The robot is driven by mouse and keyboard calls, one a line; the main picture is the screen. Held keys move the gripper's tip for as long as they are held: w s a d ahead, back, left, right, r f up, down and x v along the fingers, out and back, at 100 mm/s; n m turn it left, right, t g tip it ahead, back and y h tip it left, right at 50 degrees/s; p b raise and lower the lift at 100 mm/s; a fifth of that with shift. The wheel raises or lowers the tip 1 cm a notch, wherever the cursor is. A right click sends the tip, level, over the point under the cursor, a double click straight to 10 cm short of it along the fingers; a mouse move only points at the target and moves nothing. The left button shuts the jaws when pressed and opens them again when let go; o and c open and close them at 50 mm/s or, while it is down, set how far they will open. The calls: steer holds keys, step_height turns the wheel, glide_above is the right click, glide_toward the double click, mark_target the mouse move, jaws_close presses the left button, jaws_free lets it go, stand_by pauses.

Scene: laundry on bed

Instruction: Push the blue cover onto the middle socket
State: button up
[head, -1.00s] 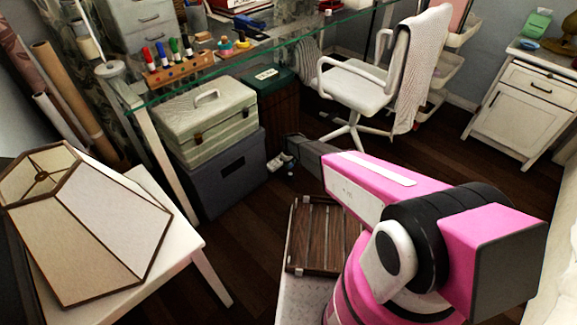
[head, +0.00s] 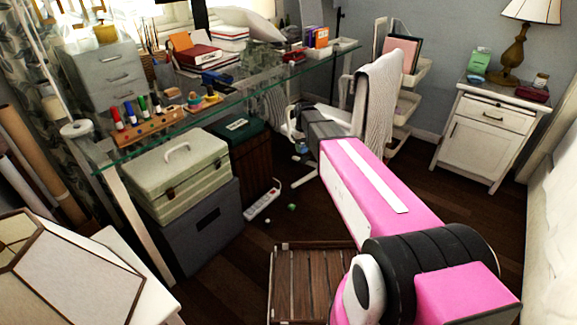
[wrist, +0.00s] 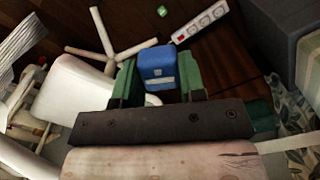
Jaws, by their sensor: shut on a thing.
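The blue cover (wrist: 157,68) is a small block between the green fingers of my gripper (wrist: 157,82) in the wrist view. My gripper is shut on it and hides its near side. In the head view, the blue cover (head: 301,147) shows small at the end of my arm. The white power strip (head: 262,199) lies on the floor to the left of my gripper. In the wrist view the strip (wrist: 200,24) has a red switch at its near end and a row of sockets. I see no cover on the visible sockets; the middle one (wrist: 205,18) looks bare.
A small green block (head: 292,207) and a white piece (head: 267,222) lie on the floor by the strip. A grey storage box (head: 205,225) stands left of it. A white chair (head: 345,125) stands close behind my gripper. A slatted wooden crate (head: 312,280) is in front.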

steer(key=s+d+r+m, duration=0.2)
steer(key=s+d+r, duration=0.4)
steer(key=r, duration=0.5)
steer(key=s+d+r+m, duration=0.2)
steer(key=s+d+r, duration=0.5)
steer(key=r, duration=0.5)
steer(key=shift+s, duration=1.1)
